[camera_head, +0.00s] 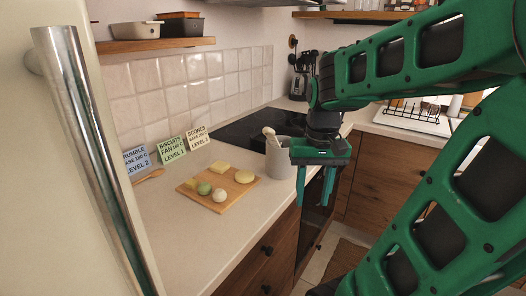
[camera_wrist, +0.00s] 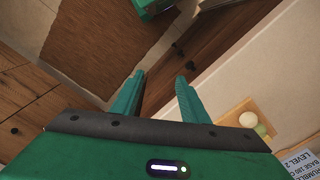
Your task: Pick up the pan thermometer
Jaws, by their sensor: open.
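I cannot make out a pan thermometer in either view. My gripper (camera_head: 314,200) is open and empty, its two green fingers pointing down just in front of the counter edge, to the right of a grey crock (camera_head: 280,163). The crock stands upright on the counter with a pale utensil sticking out of it. In the wrist view my gripper (camera_wrist: 160,76) shows nothing between its fingers, with the wooden drawer fronts and floor beyond. My arm hides part of the counter at the back right.
A wooden board (camera_head: 237,199) with several round and square pieces lies on the counter (camera_head: 190,244). Several text cards (camera_head: 172,150) and a wooden spoon (camera_head: 149,175) are behind it. A black hob (camera_head: 240,130) lies further back. A metal handle (camera_head: 90,150) stands close at left.

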